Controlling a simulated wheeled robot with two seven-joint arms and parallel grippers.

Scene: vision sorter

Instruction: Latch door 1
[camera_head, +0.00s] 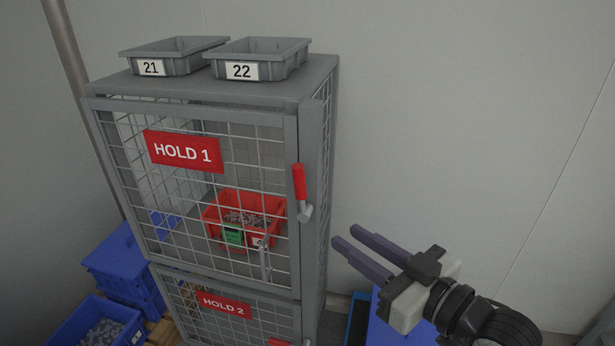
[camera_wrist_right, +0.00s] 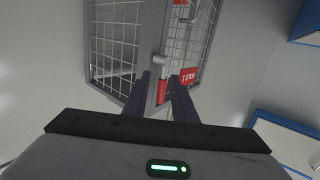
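Door 1 is the upper wire-mesh door of the grey cabinet, with a red HOLD 1 sign (camera_head: 183,151). It looks shut or nearly shut; I cannot tell whether a small gap remains. Its latch has a red handle (camera_head: 299,182) pointing up from a grey pivot (camera_head: 305,212) at the door's right edge. My right gripper (camera_head: 343,237) is open and empty, to the right of and below the latch, apart from it. In the right wrist view the red handle (camera_wrist_right: 162,91) shows between the fingertips, beyond them. My left gripper is out of view.
A red bin (camera_head: 245,203) with grey parts sits behind the mesh. Bins 21 (camera_head: 175,66) and 22 (camera_head: 260,72) stand on the cabinet top. Below is the HOLD 2 door (camera_head: 223,304). Blue crates (camera_head: 125,262) stand at lower left.

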